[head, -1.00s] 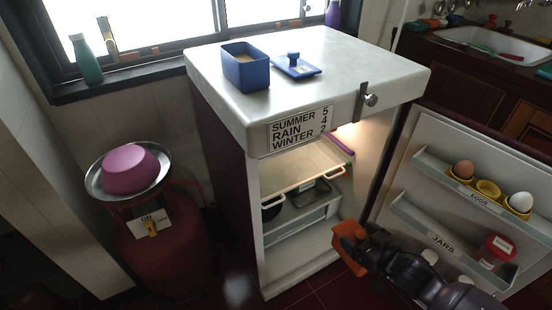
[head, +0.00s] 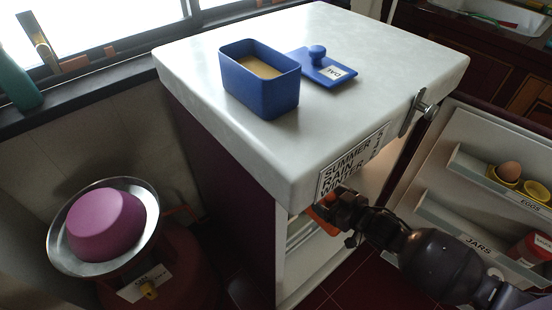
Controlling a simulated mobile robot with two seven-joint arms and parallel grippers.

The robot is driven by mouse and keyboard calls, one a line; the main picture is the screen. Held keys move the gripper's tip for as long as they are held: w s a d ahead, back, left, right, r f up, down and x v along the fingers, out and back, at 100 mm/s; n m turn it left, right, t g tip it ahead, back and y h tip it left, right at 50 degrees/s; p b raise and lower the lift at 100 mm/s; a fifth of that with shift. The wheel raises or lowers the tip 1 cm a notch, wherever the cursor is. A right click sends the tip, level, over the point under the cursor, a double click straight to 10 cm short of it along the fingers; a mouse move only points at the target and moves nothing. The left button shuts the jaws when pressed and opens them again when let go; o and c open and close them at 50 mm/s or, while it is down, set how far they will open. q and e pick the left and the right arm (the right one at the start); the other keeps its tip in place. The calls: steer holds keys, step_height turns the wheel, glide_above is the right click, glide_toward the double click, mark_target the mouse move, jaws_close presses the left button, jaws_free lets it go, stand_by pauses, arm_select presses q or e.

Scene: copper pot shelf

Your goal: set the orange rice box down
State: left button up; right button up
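The orange rice box (head: 322,214) shows only as a small orange patch at the tip of my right gripper (head: 340,208). It is just below the front edge of the fridge top, in front of the open fridge. My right arm comes in from the lower right. The gripper appears shut on the orange box; its fingers are dark and partly hide the box. My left gripper is not in view.
The white fridge top (head: 390,75) bears an open blue box (head: 258,92) and its blue lid (head: 328,72); its front part is clear. The fridge door (head: 440,190) stands open at right. A pink bowl (head: 105,222) sits on a metal pan at left.

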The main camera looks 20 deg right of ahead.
steer(key=shift+w+a+r, duration=0.1)
steer(key=shift+w, duration=0.25)
steer(key=r+b+x, duration=0.1)
steer(key=x, duration=0.4)
steer(key=r+b+x, duration=0.1)
steer(key=b+x, duration=0.1)
steer(key=x, duration=0.4)
steer(key=w+r+b+x, duration=0.1)
steer(key=b+x, duration=0.1)
steer(key=x, duration=0.4)
steer(key=shift+a, duration=0.25)
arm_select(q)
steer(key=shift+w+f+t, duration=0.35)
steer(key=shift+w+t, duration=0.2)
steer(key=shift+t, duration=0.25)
arm_select(e)
steer(key=shift+w+r, duration=0.1)
steer(key=shift+r, duration=0.05)
steer(key=shift+r, duration=0.15)
steer(key=o, duration=1.4)
steer(key=shift+f, duration=0.25)
